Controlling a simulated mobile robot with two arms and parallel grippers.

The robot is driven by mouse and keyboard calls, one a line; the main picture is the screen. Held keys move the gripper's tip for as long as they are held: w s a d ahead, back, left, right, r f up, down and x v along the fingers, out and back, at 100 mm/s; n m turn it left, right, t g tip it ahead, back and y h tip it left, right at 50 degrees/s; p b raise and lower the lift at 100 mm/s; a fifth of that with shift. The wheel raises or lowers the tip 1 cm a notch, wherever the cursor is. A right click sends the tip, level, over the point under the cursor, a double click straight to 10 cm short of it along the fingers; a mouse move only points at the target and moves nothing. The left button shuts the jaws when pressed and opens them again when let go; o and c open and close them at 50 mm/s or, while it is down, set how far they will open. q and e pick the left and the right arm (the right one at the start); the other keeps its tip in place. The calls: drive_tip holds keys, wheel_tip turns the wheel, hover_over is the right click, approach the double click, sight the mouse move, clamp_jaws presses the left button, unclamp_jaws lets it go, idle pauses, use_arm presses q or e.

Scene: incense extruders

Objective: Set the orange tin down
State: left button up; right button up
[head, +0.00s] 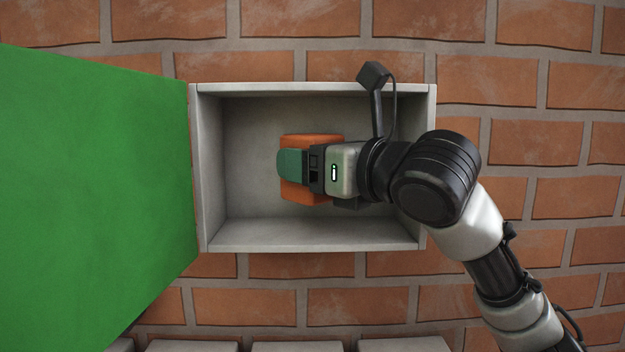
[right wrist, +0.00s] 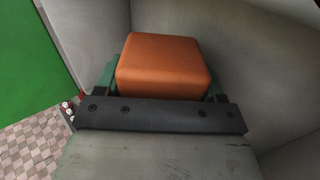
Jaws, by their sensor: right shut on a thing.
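The orange tin (head: 297,190) is a block with rounded edges, inside the grey open-fronted box (head: 245,240) on the brick wall. My right gripper (head: 290,165) reaches into the box from the right and is shut on the tin. In the right wrist view the tin (right wrist: 165,65) sits between the green fingers (right wrist: 163,82), and its lower part is hidden behind the dark gripper bar. I cannot tell whether the tin touches the box's bottom. My left gripper is not in view.
A large green door (head: 95,190) stands open at the box's left edge. The box's inner left part is bare. Several pale blocks (head: 300,346) show at the bottom edge. A checkered floor (right wrist: 35,150) shows at lower left in the right wrist view.

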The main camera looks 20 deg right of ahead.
sight(312, 195)
drive_tip(key=shift+f, duration=0.5)
drive_tip(key=shift+a+f+p, duration=0.1)
drive_tip(key=shift+f+p, duration=0.4)
drive_tip(key=shift+f, duration=0.4)
drive_tip(key=shift+w+f+p, duration=0.15)
drive_tip(key=shift+f+p, duration=0.35)
drive_tip(key=shift+f, duration=0.2)
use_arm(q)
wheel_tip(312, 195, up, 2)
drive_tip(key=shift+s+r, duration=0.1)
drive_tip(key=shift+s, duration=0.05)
use_arm(e)
drive_tip(key=shift+f, duration=0.1)
drive_tip(key=o, duration=0.7)
drive_tip(key=shift+f, duration=0.1)
drive_tip(key=shift+o, duration=0.2)
